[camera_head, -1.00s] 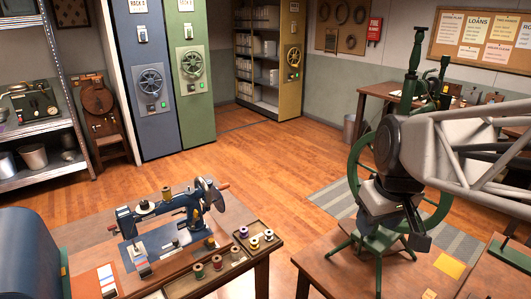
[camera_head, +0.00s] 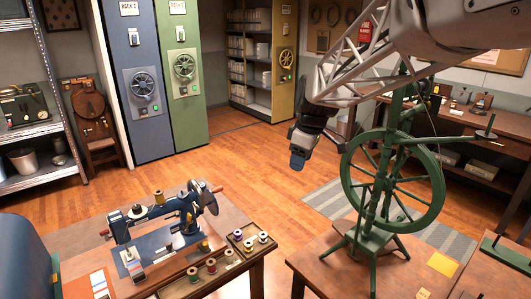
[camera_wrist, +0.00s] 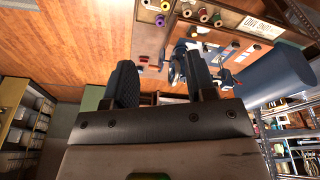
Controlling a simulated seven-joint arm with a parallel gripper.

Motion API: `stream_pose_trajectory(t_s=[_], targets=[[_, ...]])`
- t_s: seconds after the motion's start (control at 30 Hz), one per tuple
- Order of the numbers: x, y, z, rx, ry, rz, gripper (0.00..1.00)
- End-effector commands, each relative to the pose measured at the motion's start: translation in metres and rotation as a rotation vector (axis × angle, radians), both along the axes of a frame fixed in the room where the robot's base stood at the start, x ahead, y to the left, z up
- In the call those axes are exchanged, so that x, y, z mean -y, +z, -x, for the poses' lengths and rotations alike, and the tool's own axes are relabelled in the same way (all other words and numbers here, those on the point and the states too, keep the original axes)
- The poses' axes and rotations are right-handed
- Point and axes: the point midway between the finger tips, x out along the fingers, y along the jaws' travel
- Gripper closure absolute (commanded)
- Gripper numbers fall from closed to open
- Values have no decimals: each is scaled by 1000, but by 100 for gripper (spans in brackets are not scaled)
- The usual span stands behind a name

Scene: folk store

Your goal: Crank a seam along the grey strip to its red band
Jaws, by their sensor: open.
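A blue hand-crank sewing machine (camera_head: 158,222) stands on the wooden table at the lower left. Its crank wheel (camera_head: 205,196) is on the right side, with a small reddish handle (camera_head: 217,189) sticking out. A small pale strip with a red band (camera_head: 136,268) lies at the left end of the machine's bed; its grey is hard to make out. My gripper (camera_head: 299,154) hangs over the floor, right of the machine and clear of it. In the wrist view its two dark fingers (camera_wrist: 162,78) are apart and empty, with the sewing machine (camera_wrist: 178,66) beyond them.
A tray of thread spools (camera_head: 250,240) sits at the table's right edge. A green spinning wheel (camera_head: 395,180) stands on the right table, close to my arm. A blue rounded object (camera_head: 28,250) fills the lower left corner. Wooden floor lies open between.

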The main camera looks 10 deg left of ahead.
Motion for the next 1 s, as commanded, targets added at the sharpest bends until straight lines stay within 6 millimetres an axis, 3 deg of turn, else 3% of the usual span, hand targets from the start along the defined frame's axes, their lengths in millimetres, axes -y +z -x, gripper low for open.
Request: stream_pose_trajectory(t_s=[0.4, 1.0], targets=[[-77, -34, -90, 16, 352, -14, 49], [-201, -114, -193, 63, 852, -56, 49]])
